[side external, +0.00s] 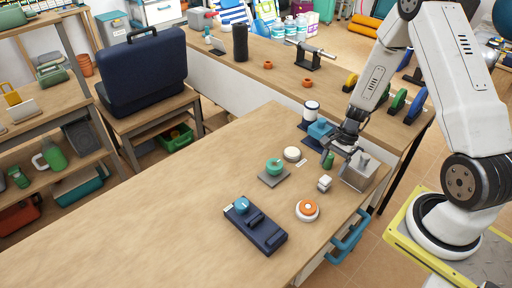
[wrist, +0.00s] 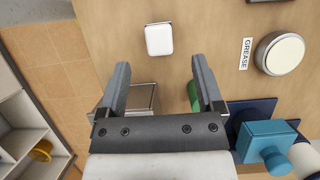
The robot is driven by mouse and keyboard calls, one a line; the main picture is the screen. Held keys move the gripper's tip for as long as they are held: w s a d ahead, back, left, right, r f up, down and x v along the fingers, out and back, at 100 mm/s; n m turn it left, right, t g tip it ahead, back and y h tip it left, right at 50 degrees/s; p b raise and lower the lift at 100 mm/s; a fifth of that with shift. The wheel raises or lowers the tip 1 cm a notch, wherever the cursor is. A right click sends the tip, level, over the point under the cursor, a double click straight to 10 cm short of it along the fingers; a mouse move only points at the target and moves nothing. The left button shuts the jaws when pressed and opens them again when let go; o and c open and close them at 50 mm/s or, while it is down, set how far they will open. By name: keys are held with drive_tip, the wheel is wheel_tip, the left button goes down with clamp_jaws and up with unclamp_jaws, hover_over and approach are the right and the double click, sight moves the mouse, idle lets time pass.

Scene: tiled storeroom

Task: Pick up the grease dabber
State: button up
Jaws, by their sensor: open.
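My gripper (side external: 343,150) is open and empty above the right part of the bench; its two dark fingers also show in the wrist view (wrist: 160,76). A small green piece (side external: 328,161), perhaps the grease dabber, stands close by the gripper. In the wrist view the green piece (wrist: 193,95) is partly hidden by the right finger. A round cream-topped tin (wrist: 280,54) lies to the right, with a GREASE label (wrist: 247,54) beside it. A small white block (wrist: 159,39) lies beyond the fingertips. I cannot tell for certain which thing is the dabber.
A metal box (side external: 362,172) stands close beside the gripper, partly under the left finger in the wrist view. A blue block piece (side external: 319,130), a teal knob on a plate (side external: 274,170), an orange button (side external: 307,209) and a navy fixture (side external: 255,227) stand around. The bench's left half is clear.

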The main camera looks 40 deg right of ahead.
sight(326, 178)
drive_tip(key=shift+x, duration=1.2)
drive_tip(key=shift+x, duration=2.6)
clamp_jaws()
